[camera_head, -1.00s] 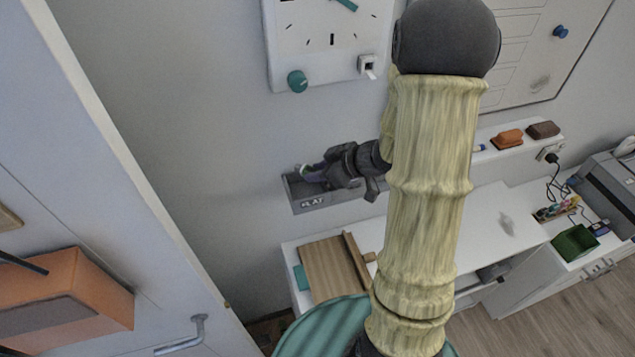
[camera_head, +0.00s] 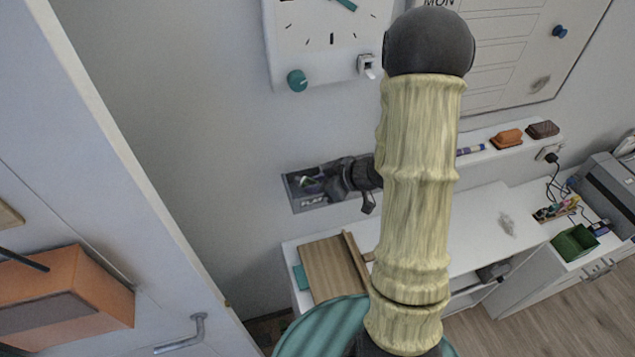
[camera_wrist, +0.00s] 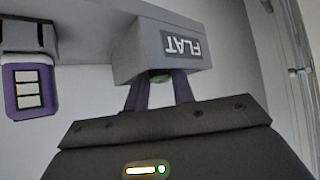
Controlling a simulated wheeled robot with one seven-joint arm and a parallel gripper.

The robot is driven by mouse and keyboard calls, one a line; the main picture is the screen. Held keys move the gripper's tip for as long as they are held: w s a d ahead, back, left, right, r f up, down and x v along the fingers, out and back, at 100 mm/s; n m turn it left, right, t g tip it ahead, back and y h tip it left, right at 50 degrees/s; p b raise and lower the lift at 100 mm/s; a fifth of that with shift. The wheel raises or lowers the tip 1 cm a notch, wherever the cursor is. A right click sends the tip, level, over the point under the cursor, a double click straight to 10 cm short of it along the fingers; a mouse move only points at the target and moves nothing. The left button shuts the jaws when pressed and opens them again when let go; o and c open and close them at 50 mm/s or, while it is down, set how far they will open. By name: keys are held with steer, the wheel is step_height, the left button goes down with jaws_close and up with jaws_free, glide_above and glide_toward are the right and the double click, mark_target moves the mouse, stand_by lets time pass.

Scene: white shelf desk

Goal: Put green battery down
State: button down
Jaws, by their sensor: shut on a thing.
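A grey box (camera_head: 298,201) labelled FLAT is on the wall in the head view. It also shows in the wrist view (camera_wrist: 142,55), with its label upside down. My gripper (camera_wrist: 158,92) has purple fingers, which reach up against the box in the wrist view. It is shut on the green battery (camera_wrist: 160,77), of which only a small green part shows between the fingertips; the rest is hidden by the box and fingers. In the head view my gripper (camera_head: 316,183) is at the box's opening. I cannot tell whether the battery touches the box floor.
A purple-framed item (camera_wrist: 28,90) with pale squares is left of the box in the wrist view. A wall clock (camera_head: 325,50) hangs above. A white desk (camera_head: 480,225) with a wooden board (camera_head: 330,268) stands below. A white panel (camera_head: 110,170) edges the left side.

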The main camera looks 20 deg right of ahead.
steer(key=shift+f, duration=0.25)
